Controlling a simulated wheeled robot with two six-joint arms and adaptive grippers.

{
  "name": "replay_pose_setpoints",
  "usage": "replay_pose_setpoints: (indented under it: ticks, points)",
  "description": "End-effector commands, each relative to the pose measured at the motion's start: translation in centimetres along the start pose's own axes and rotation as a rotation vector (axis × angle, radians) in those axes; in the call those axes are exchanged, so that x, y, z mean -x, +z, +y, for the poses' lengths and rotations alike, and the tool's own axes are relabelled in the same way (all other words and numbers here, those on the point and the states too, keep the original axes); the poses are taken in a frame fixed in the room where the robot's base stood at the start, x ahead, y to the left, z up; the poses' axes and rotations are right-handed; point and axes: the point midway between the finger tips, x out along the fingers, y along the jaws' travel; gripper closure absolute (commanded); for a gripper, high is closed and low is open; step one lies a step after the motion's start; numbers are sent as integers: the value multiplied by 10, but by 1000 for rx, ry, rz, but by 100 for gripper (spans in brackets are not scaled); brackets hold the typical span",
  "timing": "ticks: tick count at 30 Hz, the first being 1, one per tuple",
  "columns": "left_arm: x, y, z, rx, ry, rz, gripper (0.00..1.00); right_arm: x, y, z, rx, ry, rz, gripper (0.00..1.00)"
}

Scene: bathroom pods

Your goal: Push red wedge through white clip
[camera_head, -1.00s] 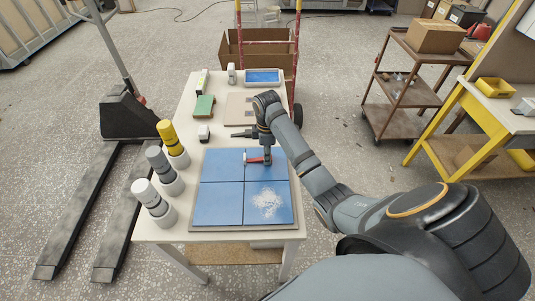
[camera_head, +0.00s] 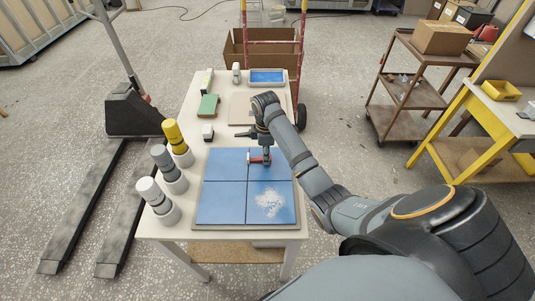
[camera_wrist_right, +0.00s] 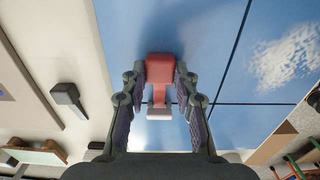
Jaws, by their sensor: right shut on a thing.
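The red wedge (camera_wrist_right: 161,68) is between the two fingers of my right gripper (camera_wrist_right: 160,78), which is shut on it. The white clip (camera_wrist_right: 158,112) lies just below the wedge in the right wrist view, in line with its narrow end. I cannot tell how far the wedge reaches into the clip. In the head view my right gripper (camera_head: 263,153) points down over the blue tiled panel (camera_head: 222,203), with red and a little white showing at its tips. My left gripper is not in view.
White grout-like powder (camera_head: 270,203) lies on the lower right tile. Yellow, grey and white bottles (camera_head: 173,137) stand along the table's left edge. A green block (camera_head: 208,105), a small white-and-dark item (camera_head: 208,132) and a blue tray (camera_head: 267,77) are farther back.

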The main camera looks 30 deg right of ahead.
Motion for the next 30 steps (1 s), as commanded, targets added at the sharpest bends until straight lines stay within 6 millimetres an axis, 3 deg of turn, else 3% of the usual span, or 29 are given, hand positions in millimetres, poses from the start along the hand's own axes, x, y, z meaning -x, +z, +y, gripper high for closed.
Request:
replay_pose_setpoints:
  ticks: [30]
  points:
    - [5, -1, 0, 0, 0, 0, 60, 0, -16, 0, 0, 0, 1, 92]
